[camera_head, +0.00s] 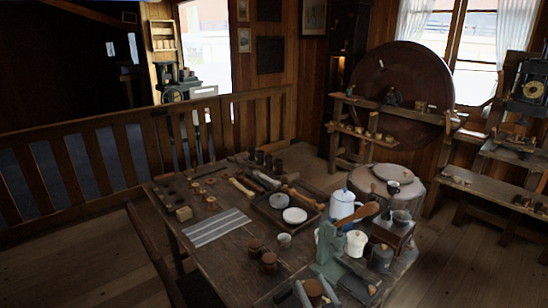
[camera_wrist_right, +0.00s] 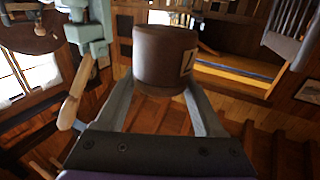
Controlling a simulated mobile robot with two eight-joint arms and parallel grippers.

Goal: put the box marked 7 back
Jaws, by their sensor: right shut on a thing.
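My right gripper (camera_head: 314,294) is at the bottom of the head view, over the table's near edge. It is shut on a dark brown round box (camera_wrist_right: 165,60), which stands between the two grey fingers in the right wrist view. A pale label with a dark mark shows on the box's right side there, turned partly away, so I cannot read the mark for certain. Two similar brown round boxes (camera_head: 256,246) stand close together on the table (camera_head: 220,260). Several dark round pots (camera_head: 268,161) stand at the table's far edge. My left gripper is not in view.
A tray (camera_head: 262,207) with a white disc, a striped cloth (camera_head: 217,227) and a small cup (camera_head: 284,240) lie mid-table. A white coffee pot (camera_head: 342,205), green machine (camera_head: 328,250) and coffee grinder (camera_head: 392,232) crowd the right side. The near left tabletop is fairly clear.

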